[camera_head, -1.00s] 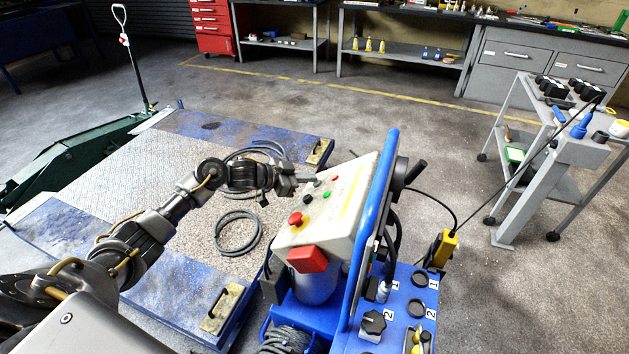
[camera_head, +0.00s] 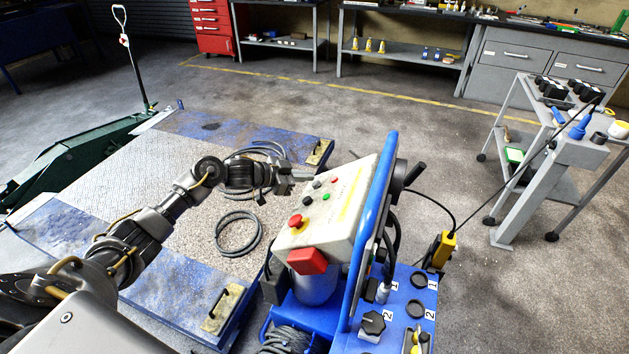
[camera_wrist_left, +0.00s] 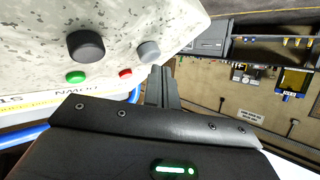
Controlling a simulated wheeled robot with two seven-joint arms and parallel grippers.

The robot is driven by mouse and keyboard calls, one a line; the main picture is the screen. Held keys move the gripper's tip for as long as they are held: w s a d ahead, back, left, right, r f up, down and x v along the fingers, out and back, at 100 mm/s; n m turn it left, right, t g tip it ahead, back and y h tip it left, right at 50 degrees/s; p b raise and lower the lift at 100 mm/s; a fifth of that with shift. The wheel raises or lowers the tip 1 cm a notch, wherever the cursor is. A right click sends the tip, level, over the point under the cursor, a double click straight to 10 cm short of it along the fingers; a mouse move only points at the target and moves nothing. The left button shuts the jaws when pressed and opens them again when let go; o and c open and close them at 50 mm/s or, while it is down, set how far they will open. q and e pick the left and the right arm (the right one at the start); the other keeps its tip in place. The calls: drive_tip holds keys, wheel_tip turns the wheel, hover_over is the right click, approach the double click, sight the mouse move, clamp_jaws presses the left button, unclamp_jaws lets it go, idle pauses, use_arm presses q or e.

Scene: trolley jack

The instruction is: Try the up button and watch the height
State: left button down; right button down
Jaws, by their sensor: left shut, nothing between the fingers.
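The pale control box (camera_head: 325,215) stands on a blue stand, its sloped face carrying several buttons and lights. My left gripper (camera_head: 306,178) is shut and empty at the upper left edge of that face. In the left wrist view its fingertips (camera_wrist_left: 161,72) are close to a grey button (camera_wrist_left: 149,51); I cannot tell whether they touch it. A larger black button (camera_wrist_left: 86,46), a green light (camera_wrist_left: 75,77) and a red light (camera_wrist_left: 125,73) are beside it. The low lift platform (camera_head: 160,175) lies behind my left arm. My right gripper is out of view.
A red mushroom button (camera_head: 296,221) and a red switch cover (camera_head: 307,261) are on the box. A coiled cable (camera_head: 239,233) lies on the platform. A green trolley jack (camera_head: 75,155) is at the left, a grey cart (camera_head: 540,150) at the right. Open floor lies behind.

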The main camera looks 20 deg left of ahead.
use_arm(q)
drive_tip(key=shift+a+r, duration=0.15)
drive_tip(key=shift+r, duration=0.1)
drive_tip(key=a+r+p, duration=0.1)
drive_tip(key=r, duration=0.1)
drive_tip(key=a+r+p, duration=0.2)
drive_tip(key=shift+s, duration=0.1)
idle(0.5)
idle(1.6)
